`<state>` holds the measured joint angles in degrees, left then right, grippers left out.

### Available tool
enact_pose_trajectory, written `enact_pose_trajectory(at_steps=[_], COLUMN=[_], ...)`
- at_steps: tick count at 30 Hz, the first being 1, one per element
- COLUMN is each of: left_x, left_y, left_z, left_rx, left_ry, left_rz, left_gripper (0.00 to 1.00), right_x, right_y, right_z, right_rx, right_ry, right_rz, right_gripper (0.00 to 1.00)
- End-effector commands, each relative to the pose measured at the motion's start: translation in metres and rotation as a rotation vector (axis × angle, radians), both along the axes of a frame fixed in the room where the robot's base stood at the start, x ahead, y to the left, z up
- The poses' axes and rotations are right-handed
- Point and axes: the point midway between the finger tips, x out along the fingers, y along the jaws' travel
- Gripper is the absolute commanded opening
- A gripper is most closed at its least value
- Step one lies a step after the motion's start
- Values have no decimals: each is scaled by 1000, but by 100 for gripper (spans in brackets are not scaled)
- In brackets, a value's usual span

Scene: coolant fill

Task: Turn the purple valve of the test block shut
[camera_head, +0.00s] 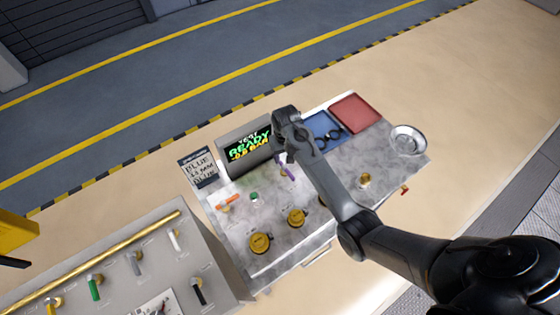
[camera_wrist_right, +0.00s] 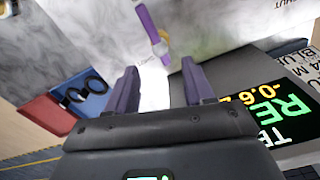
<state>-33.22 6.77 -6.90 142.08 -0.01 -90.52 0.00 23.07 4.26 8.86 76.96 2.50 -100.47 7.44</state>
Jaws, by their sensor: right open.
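The grey marbled test block (camera_head: 233,243) carries the purple valve lever (camera_head: 289,172), partly hidden by my right arm in the head view. In the right wrist view the purple lever (camera_wrist_right: 148,26) is a long bar at a slant on a pale brass fitting. My right gripper (camera_wrist_right: 158,76) is open and empty. Its fingertips are apart and the lever lies just beyond them, not between them. In the head view the right gripper (camera_head: 284,148) is above the block beside the display, with its fingers mostly hidden.
A display reading READY (camera_head: 249,146) stands close to the right gripper. A blue tray (camera_head: 318,124) with dark rings, a red tray (camera_head: 354,113) and a metal bowl (camera_head: 408,139) lie to the right. An orange lever (camera_head: 228,202) and brass knobs (camera_head: 260,243) are on the block.

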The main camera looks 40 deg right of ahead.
Motion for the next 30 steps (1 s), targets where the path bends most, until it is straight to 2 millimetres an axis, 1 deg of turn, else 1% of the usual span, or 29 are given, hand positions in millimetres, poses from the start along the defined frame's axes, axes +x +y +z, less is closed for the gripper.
enact_pose_trajectory(at_steps=[9, 15, 21, 30], left_x=[-1, -1, -1, 0], left_y=[3, 2, 1, -1], left_z=[1, 0, -1, 0], left_rx=[10, 8, 1, -6], left_ry=[2, 2, 1, 0], left_rz=[-4, -4, 0, 4], left_gripper=[43, 43, 43, 43], right_x=[-1, -1, 0, -1], right_y=[0, 0, 0, 0], right_z=[-50, -78, -92, -96], right_rx=[0, 0, 0, 0], right_ry=[3, 2, -1, -1], right_rz=[1, 1, 1, 1], right_gripper=[52, 52, 52, 52])
